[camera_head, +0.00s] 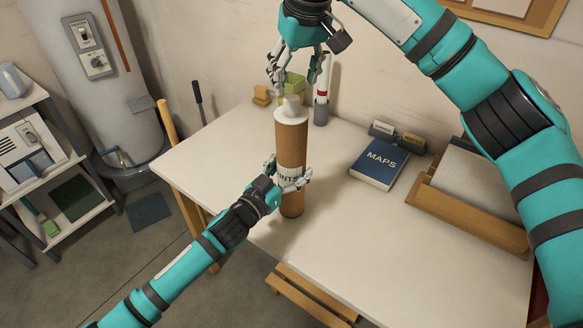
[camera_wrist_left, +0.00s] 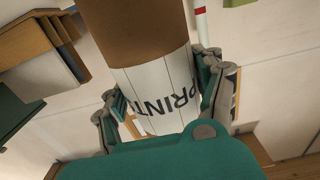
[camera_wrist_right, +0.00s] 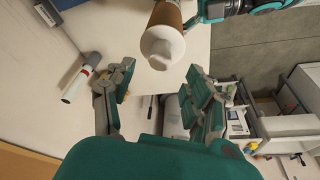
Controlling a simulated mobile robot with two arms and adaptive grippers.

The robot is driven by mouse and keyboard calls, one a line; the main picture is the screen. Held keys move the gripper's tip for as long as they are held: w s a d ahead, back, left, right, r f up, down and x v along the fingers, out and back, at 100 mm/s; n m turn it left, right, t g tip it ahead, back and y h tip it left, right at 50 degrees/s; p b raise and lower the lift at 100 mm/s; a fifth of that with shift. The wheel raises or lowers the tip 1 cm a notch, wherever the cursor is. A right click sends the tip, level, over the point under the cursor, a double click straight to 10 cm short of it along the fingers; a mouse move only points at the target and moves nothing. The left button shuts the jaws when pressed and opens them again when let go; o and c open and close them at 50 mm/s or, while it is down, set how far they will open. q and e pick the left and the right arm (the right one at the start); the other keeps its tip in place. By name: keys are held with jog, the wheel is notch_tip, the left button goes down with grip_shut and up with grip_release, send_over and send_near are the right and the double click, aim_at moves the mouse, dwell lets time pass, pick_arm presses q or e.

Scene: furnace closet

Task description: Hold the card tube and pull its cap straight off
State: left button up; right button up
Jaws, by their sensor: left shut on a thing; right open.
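The card tube (camera_head: 291,143) is brown, with a white printed label, and is upright at the left part of the white table. My left gripper (camera_head: 290,180) is shut on it around the label, low on the tube. The label and both fingers also show in the left wrist view (camera_wrist_left: 155,95). The white cap (camera_head: 291,112) with a knob is seated on the tube's top; it also shows in the right wrist view (camera_wrist_right: 162,46). My right gripper (camera_head: 297,75) is open and empty above the cap, apart from it.
Behind the tube are a green container (camera_head: 293,84) and a white tube with a red band (camera_head: 322,92). A blue MAPS book (camera_head: 380,163) and a wooden tray (camera_head: 468,222) are to the right. The table's (camera_head: 350,240) front middle is clear.

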aim_at(292, 97)
jog(key=shift+x, duration=3.1)
jog(key=shift+c, duration=0.4)
grip_shut()
jog(key=shift+r, duration=0.2)
jog(key=shift+r, duration=0.75)
